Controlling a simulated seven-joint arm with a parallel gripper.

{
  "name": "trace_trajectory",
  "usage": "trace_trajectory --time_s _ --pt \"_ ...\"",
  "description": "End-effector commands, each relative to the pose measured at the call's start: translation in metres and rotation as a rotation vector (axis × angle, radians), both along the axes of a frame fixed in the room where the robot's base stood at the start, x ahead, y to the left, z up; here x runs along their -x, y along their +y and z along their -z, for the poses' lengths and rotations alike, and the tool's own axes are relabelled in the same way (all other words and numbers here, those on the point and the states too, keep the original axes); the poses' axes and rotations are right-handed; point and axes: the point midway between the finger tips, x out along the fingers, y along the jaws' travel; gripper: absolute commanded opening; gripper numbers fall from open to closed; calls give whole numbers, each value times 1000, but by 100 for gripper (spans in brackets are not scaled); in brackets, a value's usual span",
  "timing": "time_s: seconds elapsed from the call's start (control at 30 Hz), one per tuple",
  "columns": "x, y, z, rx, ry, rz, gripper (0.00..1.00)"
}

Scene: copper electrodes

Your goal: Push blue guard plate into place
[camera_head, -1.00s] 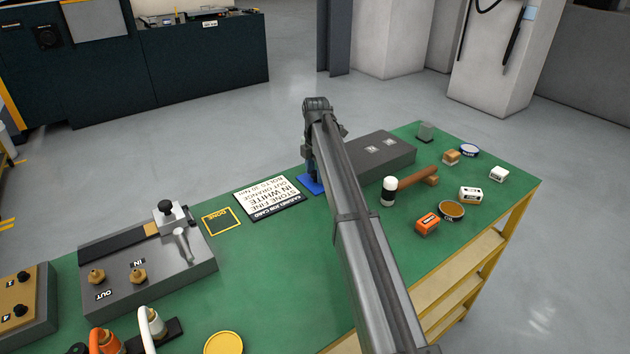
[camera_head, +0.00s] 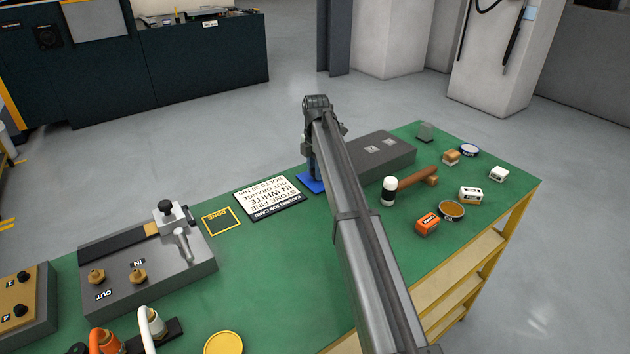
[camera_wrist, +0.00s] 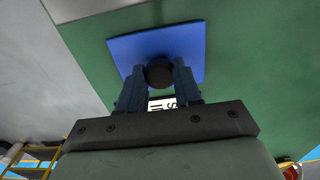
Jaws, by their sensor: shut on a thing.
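The blue guard plate (camera_head: 309,184) lies at the left end of a grey block, mostly hidden behind my arm in the head view. In the wrist view the blue plate (camera_wrist: 185,42) shows as a flat square with a dark round knob (camera_wrist: 159,74) on it. My gripper (camera_wrist: 159,76) is shut on that knob, one finger on each side. In the head view my gripper (camera_head: 314,168) is partly hidden by the arm. Whether the plate touches the green top or is slightly above it, I cannot tell.
The grey block (camera_head: 372,157) stands right of the plate. A job card (camera_head: 268,198) lies to the left, then a yellow "DONE" outline (camera_head: 221,221) and a grey fixture (camera_head: 150,262). A mallet (camera_head: 412,179) and several small containers are on the right.

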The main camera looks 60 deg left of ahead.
Motion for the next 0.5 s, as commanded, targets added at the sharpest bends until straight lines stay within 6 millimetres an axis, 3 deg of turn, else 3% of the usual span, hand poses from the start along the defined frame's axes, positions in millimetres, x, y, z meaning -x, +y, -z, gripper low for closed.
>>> trace_trajectory --time_s 0.5 --pt "0 0 -34 -1 0 0 4"
